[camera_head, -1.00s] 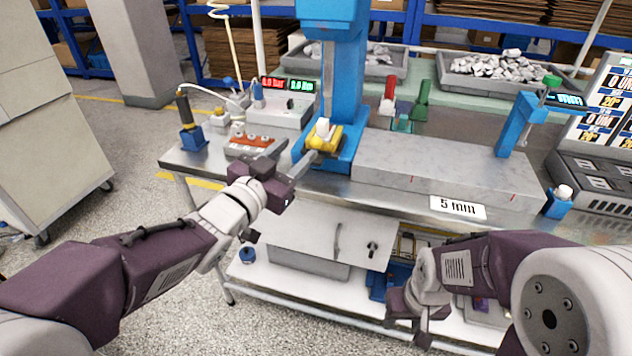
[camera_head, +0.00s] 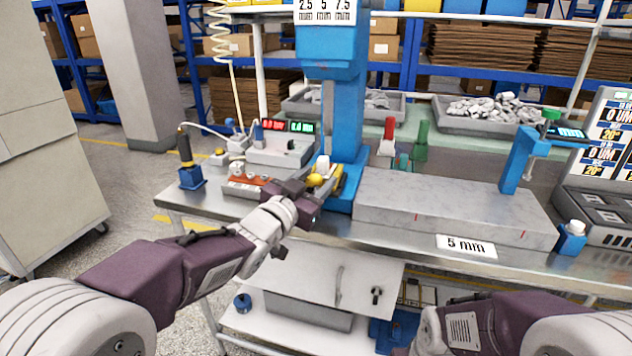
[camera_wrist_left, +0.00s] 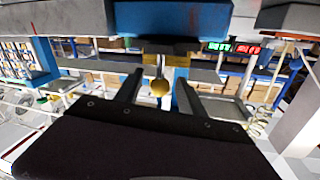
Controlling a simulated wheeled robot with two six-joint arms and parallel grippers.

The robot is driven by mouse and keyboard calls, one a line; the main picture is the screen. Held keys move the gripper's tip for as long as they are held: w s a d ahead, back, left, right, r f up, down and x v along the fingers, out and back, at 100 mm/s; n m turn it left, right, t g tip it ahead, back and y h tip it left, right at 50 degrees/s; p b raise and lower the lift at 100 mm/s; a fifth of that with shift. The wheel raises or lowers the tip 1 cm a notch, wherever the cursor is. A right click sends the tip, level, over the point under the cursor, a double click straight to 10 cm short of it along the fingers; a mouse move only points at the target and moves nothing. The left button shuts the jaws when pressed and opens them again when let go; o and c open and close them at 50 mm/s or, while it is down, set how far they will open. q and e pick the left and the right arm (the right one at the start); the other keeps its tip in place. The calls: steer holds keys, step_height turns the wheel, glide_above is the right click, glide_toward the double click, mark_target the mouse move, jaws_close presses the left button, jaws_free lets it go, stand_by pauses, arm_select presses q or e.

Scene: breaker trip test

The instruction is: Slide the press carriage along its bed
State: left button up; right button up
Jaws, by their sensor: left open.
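The blue press (camera_head: 345,110) stands on the steel bench. Its yellow carriage (camera_head: 337,182) sits low at the front of the blue base, with a pale part on top and a round yellow knob (camera_head: 315,180) toward me. My left gripper (camera_head: 303,188) is at the carriage's front left. The gripper partly hides the carriage in the head view. My right gripper is out of view; only its arm shows.
An orange-red button box (camera_head: 246,187) and a blue-based tool holder (camera_head: 191,177) stand to the left. A blue clamp stand (camera_head: 518,155) is at right.

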arm_select(q)
jaws_close()
stand_by(1.4)
